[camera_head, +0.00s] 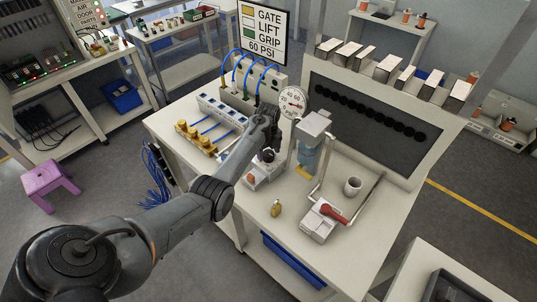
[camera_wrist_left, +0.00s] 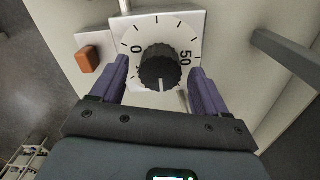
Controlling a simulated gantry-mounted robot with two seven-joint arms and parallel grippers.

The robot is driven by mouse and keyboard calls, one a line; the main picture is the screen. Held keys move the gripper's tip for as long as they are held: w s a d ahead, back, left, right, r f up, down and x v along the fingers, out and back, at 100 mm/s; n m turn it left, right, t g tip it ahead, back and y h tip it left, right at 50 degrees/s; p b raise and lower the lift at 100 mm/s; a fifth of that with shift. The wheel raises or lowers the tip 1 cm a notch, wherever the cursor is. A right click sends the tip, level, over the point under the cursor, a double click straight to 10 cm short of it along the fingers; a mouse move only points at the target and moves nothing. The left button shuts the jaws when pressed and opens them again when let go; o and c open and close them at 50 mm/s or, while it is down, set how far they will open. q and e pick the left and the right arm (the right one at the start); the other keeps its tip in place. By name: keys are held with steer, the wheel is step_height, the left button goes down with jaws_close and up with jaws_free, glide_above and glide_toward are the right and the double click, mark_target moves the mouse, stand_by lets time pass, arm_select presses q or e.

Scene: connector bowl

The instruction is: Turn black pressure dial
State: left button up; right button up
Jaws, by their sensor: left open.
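The black pressure dial (camera_wrist_left: 160,68) is a ridged knob on a white plate (camera_wrist_left: 187,22) with a round scale, with 0 on the left and 50 on the right in the left wrist view. Its white pointer mark faces the bottom of that view. My left gripper (camera_wrist_left: 158,72) is open, with its purple fingers on either side of the knob. A gap shows between each finger and the knob. In the head view my left gripper (camera_head: 267,152) is over the small unit on the bench and hides most of the dial. My right gripper is not in view.
An orange block (camera_wrist_left: 88,60) sits beside the dial plate. A round gauge (camera_head: 293,101) stands just behind my gripper. A blue-bodied unit (camera_head: 309,156), a red-handled valve (camera_head: 329,211) and a white cup (camera_head: 352,186) are to the right. A brass piece (camera_head: 276,208) lies in front.

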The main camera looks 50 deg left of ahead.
arm_select(q)
steer(key=shift+f, duration=0.75)
steer(key=c, duration=1)
steer(key=shift+c, duration=0.2)
steer(key=shift+r, duration=0.1)
